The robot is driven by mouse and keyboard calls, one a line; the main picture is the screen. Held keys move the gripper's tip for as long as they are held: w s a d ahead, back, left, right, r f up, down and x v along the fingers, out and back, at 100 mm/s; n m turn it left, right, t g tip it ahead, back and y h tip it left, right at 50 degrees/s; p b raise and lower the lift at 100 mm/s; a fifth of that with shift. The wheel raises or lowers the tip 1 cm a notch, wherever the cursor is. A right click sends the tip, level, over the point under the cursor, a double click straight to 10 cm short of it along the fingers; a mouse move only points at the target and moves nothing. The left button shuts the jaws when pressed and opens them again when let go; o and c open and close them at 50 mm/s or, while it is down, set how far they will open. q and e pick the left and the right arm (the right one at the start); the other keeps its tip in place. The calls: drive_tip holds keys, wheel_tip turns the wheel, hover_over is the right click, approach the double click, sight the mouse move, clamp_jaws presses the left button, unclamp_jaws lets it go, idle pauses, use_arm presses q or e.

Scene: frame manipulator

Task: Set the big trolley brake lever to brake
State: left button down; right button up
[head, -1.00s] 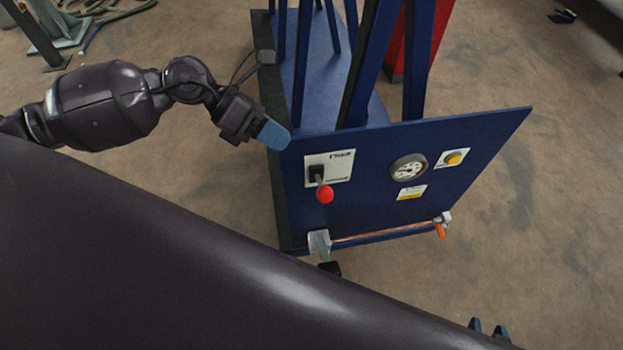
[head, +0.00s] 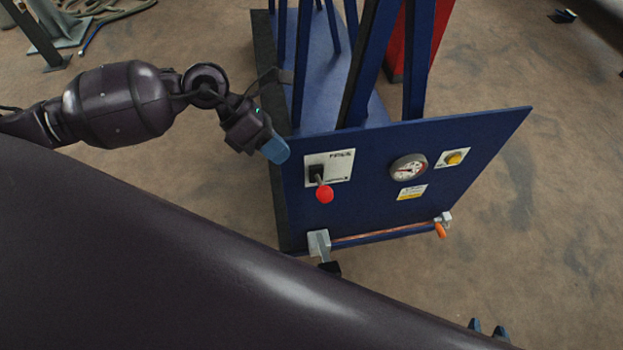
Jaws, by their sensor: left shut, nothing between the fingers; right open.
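The blue trolley panel (head: 370,190) faces me in the head view. A black lever with a red ball knob (head: 324,194) sticks out of a white label plate (head: 341,163) at the panel's left, its knob pointing down. The print on the plate is too small to read. My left gripper (head: 276,151), with blue fingertips, is shut and empty, up and left of the knob, by the panel's top left corner and apart from the lever. My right gripper (head: 488,329) shows only as two spread fingertips at the bottom edge; it is open, with its arm across the foreground.
A round gauge (head: 408,168), a yellow button (head: 454,158) and a yellow-white label (head: 411,192) sit right of the lever. A metal bracket (head: 319,243) and an orange-handled valve (head: 440,230) are at the panel's lower edge. Blue posts rise behind.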

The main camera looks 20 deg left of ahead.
sight(320, 189)
use_arm(q)
drive_tip(key=x, duration=0.8)
drive_tip(key=shift+d+f, duration=0.55)
use_arm(e)
drive_tip(key=shift+w, duration=0.15)
